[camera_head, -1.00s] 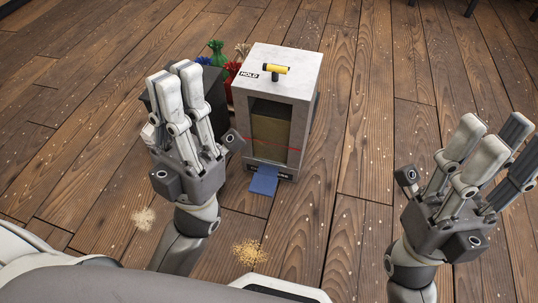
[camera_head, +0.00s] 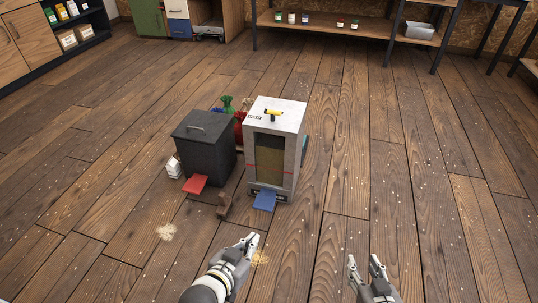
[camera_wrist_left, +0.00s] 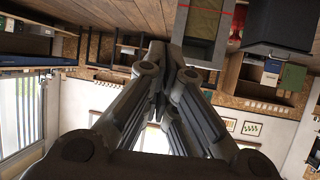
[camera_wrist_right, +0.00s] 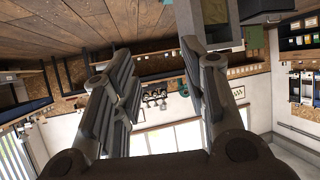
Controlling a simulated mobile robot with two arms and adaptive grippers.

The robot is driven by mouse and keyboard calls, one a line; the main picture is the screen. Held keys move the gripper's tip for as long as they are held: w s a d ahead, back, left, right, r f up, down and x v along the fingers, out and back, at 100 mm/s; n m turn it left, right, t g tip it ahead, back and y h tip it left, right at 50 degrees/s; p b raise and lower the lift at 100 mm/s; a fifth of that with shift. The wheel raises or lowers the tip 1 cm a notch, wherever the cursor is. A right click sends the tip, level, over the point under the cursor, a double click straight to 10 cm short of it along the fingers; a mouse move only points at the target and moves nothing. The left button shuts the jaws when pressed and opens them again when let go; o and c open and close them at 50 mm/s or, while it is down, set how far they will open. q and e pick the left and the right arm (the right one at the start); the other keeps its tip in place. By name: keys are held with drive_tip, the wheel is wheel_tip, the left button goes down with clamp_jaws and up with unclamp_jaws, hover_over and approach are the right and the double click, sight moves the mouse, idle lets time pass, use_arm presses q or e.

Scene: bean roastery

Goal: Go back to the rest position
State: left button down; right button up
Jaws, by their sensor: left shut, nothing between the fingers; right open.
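My left gripper (camera_head: 250,243) is low in the head view, in front of the two bins. Its fingers are together and empty, and they also show meeting in the left wrist view (camera_wrist_left: 172,62). My right gripper (camera_head: 364,262) is at the bottom right of the head view, over bare floor. Its fingers stand apart with nothing between them, as the right wrist view (camera_wrist_right: 158,62) also shows. Neither gripper touches anything that I can see.
A pale bin (camera_head: 288,122) with a yellow-topped handle and blue pedal (camera_head: 264,201) stands ahead. A dark lidded bin (camera_head: 206,152) with a red pedal (camera_head: 195,184) stands to its left. Tied bags (camera_head: 228,104) are behind. Grains (camera_head: 166,232) lie on the floor.

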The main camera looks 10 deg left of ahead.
use_arm(q)
drive_tip(key=s+a+f+g+y+p, duration=0.1)
drive_tip(key=s+a+f+g+p, duration=0.1)
drive_tip(key=s+f+g, duration=0.3)
drive_tip(key=s+a+f+g+y+p, duration=0.1)
drive_tip(key=s+a+f+g+p, duration=0.1)
drive_tip(key=s+f, duration=0.4)
drive_tip(key=s+a+g, duration=0.1)
drive_tip(key=s+g, duration=0.1)
drive_tip(key=s, duration=0.3)
drive_tip(key=shift+s+a+f+n+g+p, duration=0.2)
drive_tip(key=shift+a+n+g+p, duration=0.1)
drive_tip(key=shift+a+g+p, duration=0.1)
use_arm(e)
drive_tip(key=s+d+f+g+h, duration=0.1)
drive_tip(key=s+d+f+g, duration=0.1)
drive_tip(key=s+f+g, duration=0.3)
drive_tip(key=s+d+f+g+h, duration=0.1)
drive_tip(key=s+d+f+g, duration=0.2)
drive_tip(key=s+f, duration=0.3)
drive_tip(key=s+g, duration=0.1)
drive_tip(key=s, duration=0.4)
drive_tip(key=shift+s+d+f+m+g, duration=0.2)
drive_tip(key=shift+d+m+g, duration=0.1)
drive_tip(key=shift+d+g, duration=0.1)
